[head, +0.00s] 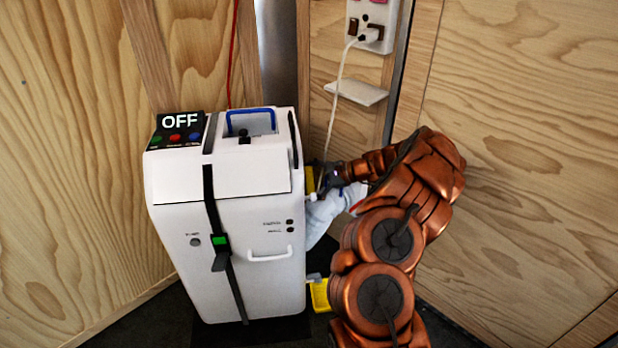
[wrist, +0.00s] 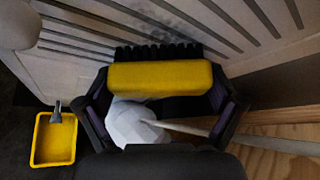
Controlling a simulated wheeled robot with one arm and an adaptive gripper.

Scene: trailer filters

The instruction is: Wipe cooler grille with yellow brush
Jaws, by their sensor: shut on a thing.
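The cooler (head: 240,240) is a white upright box with a black strap, and its grille side faces right, mostly hidden in the head view. In the wrist view the grille (wrist: 72,37) shows as pale panels with dark slots, with a grey smudged patch above the brush. My gripper (wrist: 160,95) is shut on the yellow brush (wrist: 160,75), one finger at each end. The black bristles point at the grille; I cannot tell whether they touch it. A bit of the brush's yellow (head: 310,179) shows beside the cooler in the head view.
A yellow tray (wrist: 38,157) with a small grey item stands on the dark floor. A white cord (head: 338,95) hangs from the wall socket (head: 372,33) and passes close to my gripper. Wooden walls hem in the cooler. An OFF panel (head: 178,125) tops it.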

